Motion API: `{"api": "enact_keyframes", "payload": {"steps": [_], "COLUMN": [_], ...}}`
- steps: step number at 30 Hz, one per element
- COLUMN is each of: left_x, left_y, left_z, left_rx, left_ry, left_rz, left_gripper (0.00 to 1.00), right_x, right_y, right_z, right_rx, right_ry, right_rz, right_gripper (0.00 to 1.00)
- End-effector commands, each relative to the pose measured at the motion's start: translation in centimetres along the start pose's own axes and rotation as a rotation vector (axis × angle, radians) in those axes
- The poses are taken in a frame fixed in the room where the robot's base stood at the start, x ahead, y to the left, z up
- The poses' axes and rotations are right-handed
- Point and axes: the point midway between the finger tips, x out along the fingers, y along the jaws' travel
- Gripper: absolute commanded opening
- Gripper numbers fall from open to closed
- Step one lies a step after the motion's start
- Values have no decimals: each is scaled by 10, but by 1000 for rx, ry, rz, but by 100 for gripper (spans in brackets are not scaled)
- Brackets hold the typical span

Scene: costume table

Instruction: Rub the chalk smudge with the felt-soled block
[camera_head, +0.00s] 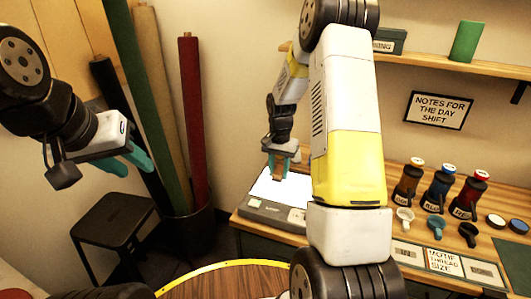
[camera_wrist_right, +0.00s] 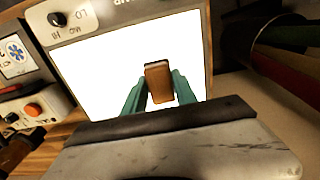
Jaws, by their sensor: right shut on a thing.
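My right gripper (camera_head: 279,166) is over the white panel of a light box (camera_head: 262,213). In the right wrist view its teal fingers (camera_wrist_right: 158,92) are shut on a brown block (camera_wrist_right: 158,70). The block is in front of the bright panel (camera_wrist_right: 100,75); I cannot tell whether it touches the panel. No chalk smudge can be made out on the glowing panel. My left gripper (camera_head: 130,163) is at the left, away from the table, with its teal fingers apart and empty.
The table (camera_head: 405,225) holds several bottles (camera_head: 439,188), small scoops (camera_head: 404,218) and a labelled board (camera_head: 440,262) right of the light box. Fabric rolls (camera_head: 191,120) stand in a dark bin behind a black stool (camera_head: 112,222). My right arm hides part of the table.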

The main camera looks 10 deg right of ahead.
Motion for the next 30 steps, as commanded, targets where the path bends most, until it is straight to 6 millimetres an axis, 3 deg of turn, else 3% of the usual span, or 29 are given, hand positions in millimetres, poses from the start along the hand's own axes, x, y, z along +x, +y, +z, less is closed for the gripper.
{"api": "enact_keyframes", "payload": {"steps": [15,30], "left_x": [0,0], "left_y": [0,0], "left_z": [0,0], "left_rx": [0,0], "left_ry": [-1,-1], "left_rz": [0,0], "left_gripper": [36,36], "right_x": [-46,-48], "right_y": [7,7], "right_z": [0,0], "right_rx": [-1,-1], "right_ry": [2,1], "right_rz": [-1,-1], "right_gripper": [0,0]}}
